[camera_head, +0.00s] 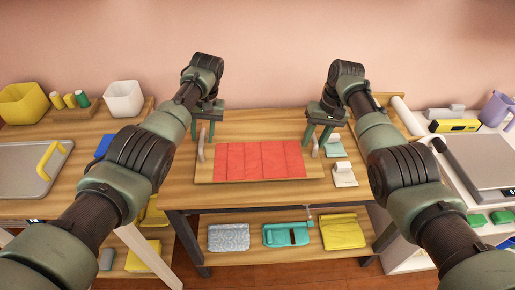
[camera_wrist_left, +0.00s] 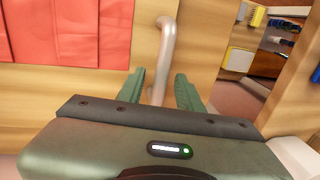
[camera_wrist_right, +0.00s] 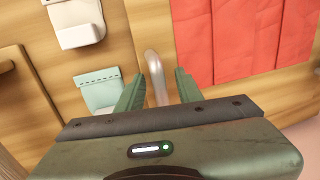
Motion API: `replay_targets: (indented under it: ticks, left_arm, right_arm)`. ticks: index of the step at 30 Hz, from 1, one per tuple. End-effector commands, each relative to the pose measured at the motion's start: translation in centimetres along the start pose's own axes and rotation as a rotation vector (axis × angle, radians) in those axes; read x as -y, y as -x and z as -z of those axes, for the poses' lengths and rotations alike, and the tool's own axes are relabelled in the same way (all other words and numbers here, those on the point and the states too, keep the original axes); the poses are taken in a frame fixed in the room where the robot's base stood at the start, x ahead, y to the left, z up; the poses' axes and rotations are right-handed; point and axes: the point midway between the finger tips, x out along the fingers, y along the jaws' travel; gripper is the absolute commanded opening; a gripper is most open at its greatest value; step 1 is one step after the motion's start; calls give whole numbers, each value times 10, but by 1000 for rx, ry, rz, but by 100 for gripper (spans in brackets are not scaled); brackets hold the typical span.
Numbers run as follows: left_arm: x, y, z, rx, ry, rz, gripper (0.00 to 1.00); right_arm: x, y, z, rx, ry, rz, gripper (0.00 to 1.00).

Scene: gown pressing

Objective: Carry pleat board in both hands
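The pleat board (camera_head: 258,182) is a flat wooden board on the table, with a red pleated cloth (camera_head: 260,160) lying on it. It has an upright handle at each end. My left gripper (camera_head: 203,134) is open at the left handle (camera_head: 201,148); in the left wrist view the handle (camera_wrist_left: 165,50) stands between the spread fingers (camera_wrist_left: 160,90). My right gripper (camera_head: 318,136) is open at the right handle (camera_head: 315,148); in the right wrist view that handle (camera_wrist_right: 155,72) stands between the fingers (camera_wrist_right: 157,90). I see gaps beside both handles.
Two pale clips or blocks (camera_head: 344,174) (camera_head: 334,147) lie right of the board. The lower shelf (camera_head: 235,262) holds folded grey, teal and yellow cloths. A left bench has a tray (camera_head: 25,165) and bins; a right counter has a scale (camera_head: 484,160). Little table is free beside the board.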

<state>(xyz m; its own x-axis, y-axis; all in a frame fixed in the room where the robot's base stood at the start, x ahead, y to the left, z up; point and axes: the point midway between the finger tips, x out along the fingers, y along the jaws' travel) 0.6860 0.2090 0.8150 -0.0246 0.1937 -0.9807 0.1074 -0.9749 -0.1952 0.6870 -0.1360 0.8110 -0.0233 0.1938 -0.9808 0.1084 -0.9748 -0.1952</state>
Motion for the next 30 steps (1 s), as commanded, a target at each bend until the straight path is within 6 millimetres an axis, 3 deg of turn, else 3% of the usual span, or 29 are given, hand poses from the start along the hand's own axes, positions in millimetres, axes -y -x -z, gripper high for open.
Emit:
replay_targets:
  ticks: [15, 23, 30]
  left_arm:
    - [0, 99, 0, -6, 1, -1, 36]
    - [0, 115, -1, -3, 0, -1, 36]
    - [0, 115, -1, -3, 0, -1, 36]
  right_arm:
    - [0, 0, 0, 0, 0, 0, 36]
    - [0, 6, 0, -1, 0, 0, 36]
    - [-1, 50, 2, -5, -1, 0, 36]
